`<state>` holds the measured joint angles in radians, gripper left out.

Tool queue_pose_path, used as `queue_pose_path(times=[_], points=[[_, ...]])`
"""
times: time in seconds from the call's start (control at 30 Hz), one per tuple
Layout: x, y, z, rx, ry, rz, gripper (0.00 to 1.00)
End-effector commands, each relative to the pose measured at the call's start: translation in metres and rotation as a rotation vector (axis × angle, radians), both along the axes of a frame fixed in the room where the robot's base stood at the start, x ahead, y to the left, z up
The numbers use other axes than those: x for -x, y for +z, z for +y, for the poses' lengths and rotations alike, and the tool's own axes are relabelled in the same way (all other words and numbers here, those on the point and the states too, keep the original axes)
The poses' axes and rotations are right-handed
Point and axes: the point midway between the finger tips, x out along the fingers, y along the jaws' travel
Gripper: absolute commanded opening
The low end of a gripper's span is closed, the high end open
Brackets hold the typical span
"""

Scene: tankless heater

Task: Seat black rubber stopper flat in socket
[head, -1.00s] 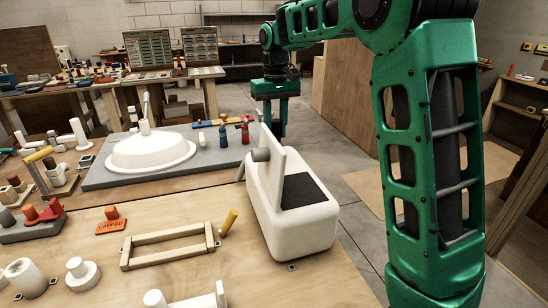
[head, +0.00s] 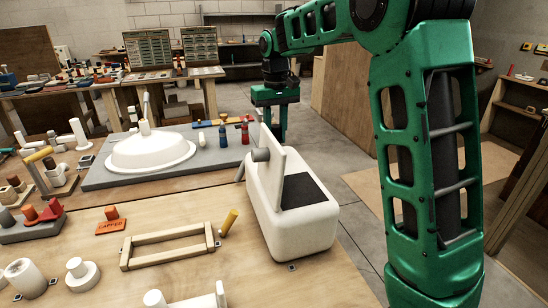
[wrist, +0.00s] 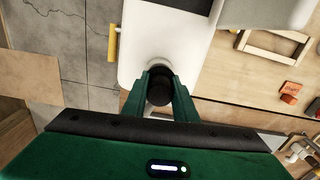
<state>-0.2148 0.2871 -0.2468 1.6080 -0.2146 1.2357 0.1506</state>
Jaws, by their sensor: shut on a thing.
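My gripper (wrist: 158,88) is shut on the black rubber stopper (wrist: 158,93), a dark round piece between the two green fingers in the wrist view. Just beyond the fingertips, a grey rounded shape (wrist: 158,67) shows against the white heater housing (wrist: 180,35); I cannot tell if it is the socket. The stopper's lower end is hidden, so contact with the housing cannot be told.
A grey cylinder (head: 260,155) sticks out of the upright white panel (head: 271,140). A wooden frame (head: 170,246) and a yellow-handled piece (head: 229,221) lie to the left. A white basin (head: 150,152) stands on a grey board behind. Open floor lies to the right.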

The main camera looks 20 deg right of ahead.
Motion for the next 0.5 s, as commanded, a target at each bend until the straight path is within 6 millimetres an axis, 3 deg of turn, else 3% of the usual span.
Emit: queue_pose_path(times=[0.5], points=[[0.0000, -0.0045, 0.0002, 0.000, 0.000, 0.000, 0.00]])
